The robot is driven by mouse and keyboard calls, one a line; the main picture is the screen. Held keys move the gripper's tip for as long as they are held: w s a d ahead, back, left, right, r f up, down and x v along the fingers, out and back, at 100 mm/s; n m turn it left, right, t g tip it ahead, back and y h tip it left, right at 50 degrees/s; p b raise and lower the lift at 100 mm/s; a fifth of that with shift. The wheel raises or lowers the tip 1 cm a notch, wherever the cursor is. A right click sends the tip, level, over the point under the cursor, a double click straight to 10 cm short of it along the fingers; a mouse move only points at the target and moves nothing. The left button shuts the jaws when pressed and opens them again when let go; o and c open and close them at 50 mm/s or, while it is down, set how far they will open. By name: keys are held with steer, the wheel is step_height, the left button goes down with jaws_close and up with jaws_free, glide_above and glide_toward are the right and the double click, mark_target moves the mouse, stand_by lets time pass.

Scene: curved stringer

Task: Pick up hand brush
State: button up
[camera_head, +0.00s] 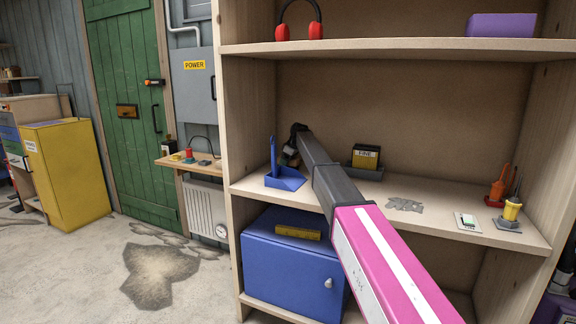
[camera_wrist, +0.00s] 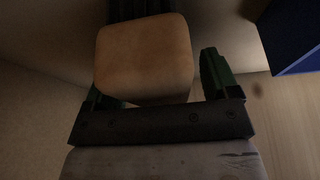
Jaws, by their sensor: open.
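A tan block with rounded corners (camera_wrist: 145,60), with a dark part behind it, is likely the hand brush. It sits between the green fingers of my gripper (camera_wrist: 160,72) in the wrist view. The block hides part of the left finger, and a gap shows beside the right finger. My gripper is open. In the head view my gripper (camera_head: 291,155) is at the left back of the middle shelf (camera_head: 340,192), behind a blue dustpan (camera_head: 286,180) with an upright handle. The brush cannot be made out clearly there.
The blue dustpan's edge (camera_wrist: 292,38) is close on the right in the wrist view. A black and yellow box (camera_head: 366,157) stands right of my arm. Small tools, including a yellow-topped one (camera_head: 511,210), stand at the shelf's right. The upper shelf (camera_head: 400,46) is overhead.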

steer(key=shift+f, duration=0.1)
steer(key=c, duration=1.1)
step_height(320, 180, up, 11)
steer(key=shift+f, duration=0.2)
